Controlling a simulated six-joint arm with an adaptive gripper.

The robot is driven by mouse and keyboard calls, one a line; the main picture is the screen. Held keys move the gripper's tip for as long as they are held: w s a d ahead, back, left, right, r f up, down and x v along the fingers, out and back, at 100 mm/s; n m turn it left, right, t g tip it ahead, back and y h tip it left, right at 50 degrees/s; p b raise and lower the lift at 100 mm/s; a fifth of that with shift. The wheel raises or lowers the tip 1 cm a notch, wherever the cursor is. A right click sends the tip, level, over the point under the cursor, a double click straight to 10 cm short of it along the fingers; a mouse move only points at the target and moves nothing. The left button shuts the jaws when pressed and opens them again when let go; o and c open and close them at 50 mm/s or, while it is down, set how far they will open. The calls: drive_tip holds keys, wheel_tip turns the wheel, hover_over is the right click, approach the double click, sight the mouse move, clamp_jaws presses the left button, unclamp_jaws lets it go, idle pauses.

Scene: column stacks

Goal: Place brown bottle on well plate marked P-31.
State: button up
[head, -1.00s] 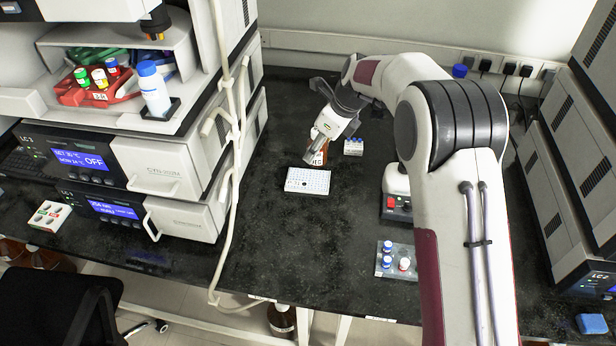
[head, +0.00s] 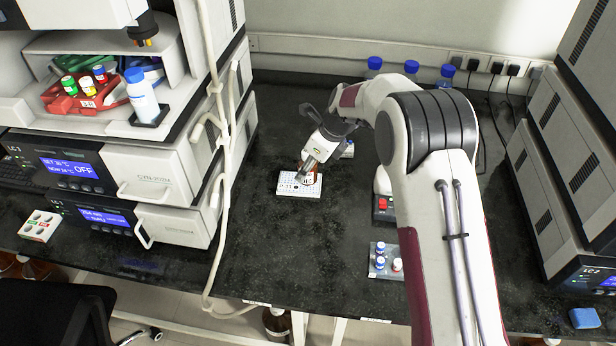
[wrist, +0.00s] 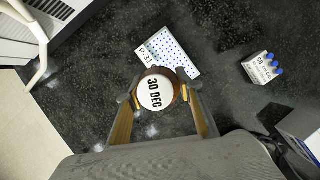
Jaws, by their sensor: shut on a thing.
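My gripper (head: 308,167) points down and is shut on the brown bottle (head: 316,172), over the plate's right part in the head view. In the wrist view the bottle's white top reads 30 DEC (wrist: 156,92), between the fingers of my gripper (wrist: 158,99). The bottle hides one corner of the plate. I cannot tell whether it touches the plate.
A small rack with blue-capped vials (wrist: 263,68) stands right of the plate, partly behind my gripper in the head view. Another vial rack (head: 380,262) is nearer the front. Instruments (head: 160,180) stand left with a hanging tube. Bench left of the plate is clear.

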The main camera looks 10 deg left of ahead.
sight(317, 165)
drive_tip(key=shift+f, duration=1.85)
drive_tip(key=shift+f, duration=0.15)
drive_tip(key=o, duration=1.2)
drive_tip(key=shift+o, duration=0.2)
drive_tip(key=shift+v, duration=0.85)
drive_tip(key=v, duration=1)
drive_tip(key=shift+r, duration=0.3)
